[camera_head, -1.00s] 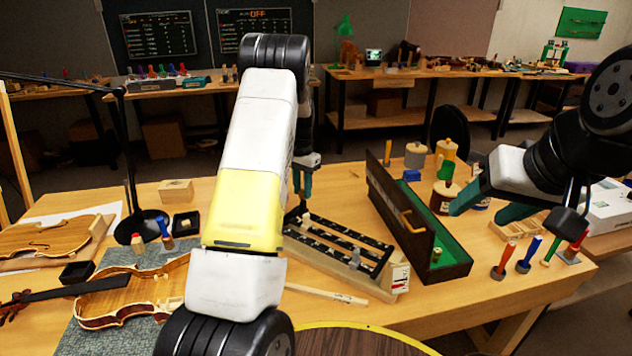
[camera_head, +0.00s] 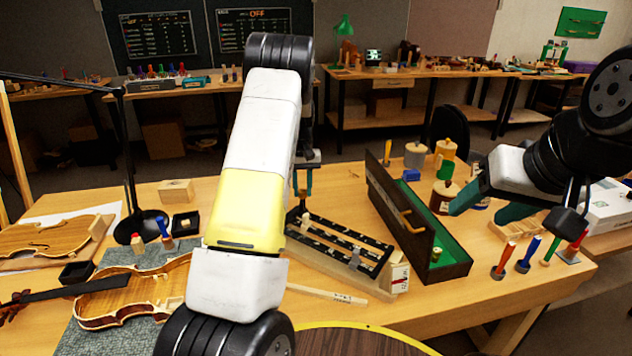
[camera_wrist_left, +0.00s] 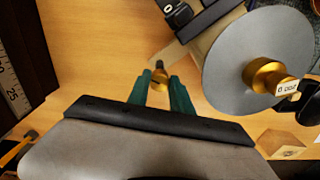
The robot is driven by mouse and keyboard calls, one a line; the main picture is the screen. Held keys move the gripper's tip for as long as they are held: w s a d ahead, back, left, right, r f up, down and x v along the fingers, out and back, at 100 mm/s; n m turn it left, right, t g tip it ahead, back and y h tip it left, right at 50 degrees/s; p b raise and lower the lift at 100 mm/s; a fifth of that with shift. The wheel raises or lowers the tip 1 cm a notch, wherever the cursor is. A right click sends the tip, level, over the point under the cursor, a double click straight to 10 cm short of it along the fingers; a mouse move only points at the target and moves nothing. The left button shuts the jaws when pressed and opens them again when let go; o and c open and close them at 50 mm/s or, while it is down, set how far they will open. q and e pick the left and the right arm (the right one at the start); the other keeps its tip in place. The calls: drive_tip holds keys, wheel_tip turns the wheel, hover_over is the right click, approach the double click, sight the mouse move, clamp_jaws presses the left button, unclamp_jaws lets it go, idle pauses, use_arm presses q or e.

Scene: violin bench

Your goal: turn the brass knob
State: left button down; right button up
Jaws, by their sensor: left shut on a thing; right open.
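My left gripper (camera_head: 303,190) points down at the far left end of a black slotted frame (camera_head: 325,243) on the bench. In the left wrist view its teal fingers (camera_wrist_left: 160,84) are shut on a small brass knob (camera_wrist_left: 160,76), which shows between the fingertips. A dark shaft sticks out beyond the knob. A grey disc (camera_wrist_left: 228,62) with a larger brass hub (camera_wrist_left: 268,76) and a small white label stands right of the fingers. In the head view the knob is too small to make out. My right gripper (camera_head: 485,208) is open and empty above the bench's right side.
A long green-lined box (camera_head: 415,222) stands right of the frame. Jars (camera_head: 443,197) and several coloured-handled tools (camera_head: 525,255) are further right. A violin body (camera_head: 130,295) lies at the left on a grey mat. A wooden stick (camera_head: 328,292) lies in front of the frame.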

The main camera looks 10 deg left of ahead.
sight(303, 191)
idle(0.3)
use_arm(q)
drive_tip(key=c, duration=1.1)
unclamp_jaws()
drive_tip(key=shift+c, duration=0.2)
wheel_tip(303, 191, up, 8)
drive_tip(key=shift+f, duration=0.2)
drive_tip(key=shift+r, duration=0.15)
